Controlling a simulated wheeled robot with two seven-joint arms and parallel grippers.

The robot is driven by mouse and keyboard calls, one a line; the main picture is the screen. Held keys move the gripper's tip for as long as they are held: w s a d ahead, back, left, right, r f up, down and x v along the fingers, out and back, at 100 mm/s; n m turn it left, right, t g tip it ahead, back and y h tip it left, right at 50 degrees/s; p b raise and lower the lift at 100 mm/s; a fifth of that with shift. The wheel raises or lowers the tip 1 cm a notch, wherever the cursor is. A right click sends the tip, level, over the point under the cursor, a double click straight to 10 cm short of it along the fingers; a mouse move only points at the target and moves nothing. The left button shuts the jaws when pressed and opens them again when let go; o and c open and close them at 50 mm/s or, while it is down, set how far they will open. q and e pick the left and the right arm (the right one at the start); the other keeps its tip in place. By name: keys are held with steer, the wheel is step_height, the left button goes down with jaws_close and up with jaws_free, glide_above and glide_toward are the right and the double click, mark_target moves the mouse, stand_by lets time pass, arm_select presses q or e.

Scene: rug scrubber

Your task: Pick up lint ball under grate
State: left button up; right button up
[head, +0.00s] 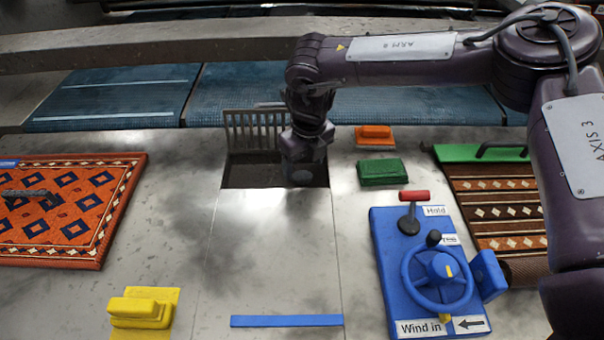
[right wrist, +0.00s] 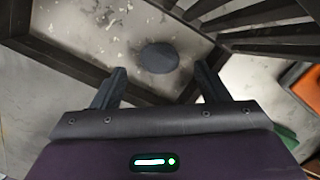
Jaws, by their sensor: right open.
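A dark grey, round lint ball (right wrist: 159,57) lies on the pale, speckled pit floor in the right wrist view. My right gripper (right wrist: 160,80) is open and empty, its two fingers spread to either side just short of the ball in that view; the height left between them is hard to tell. In the head view my right gripper (head: 304,172) points down over the right part of the dark pit (head: 250,170), and the ball is hidden there. The slatted grate (head: 250,128) stands raised at the pit's back edge; its slats also show in the wrist view (right wrist: 270,32). My left gripper is not in view.
The pit's dark rim (right wrist: 70,62) runs close by the fingers. Right of the pit lie a green brush (head: 382,172), an orange brush (head: 375,135) and a blue control panel with a wheel (head: 437,280). A patterned rug (head: 70,215) and a yellow brush (head: 143,308) are left.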

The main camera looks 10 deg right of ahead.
mark_target(303, 173)
steer(key=f, duration=0.2)
steer(key=shift+w+f, duration=0.2)
steer(key=shift+f, duration=0.2)
steer(key=shift+w+f, duration=0.1)
steer(key=shift+f, duration=0.25)
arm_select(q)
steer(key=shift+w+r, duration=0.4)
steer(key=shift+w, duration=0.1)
arm_select(e)
steer(key=c, duration=1)
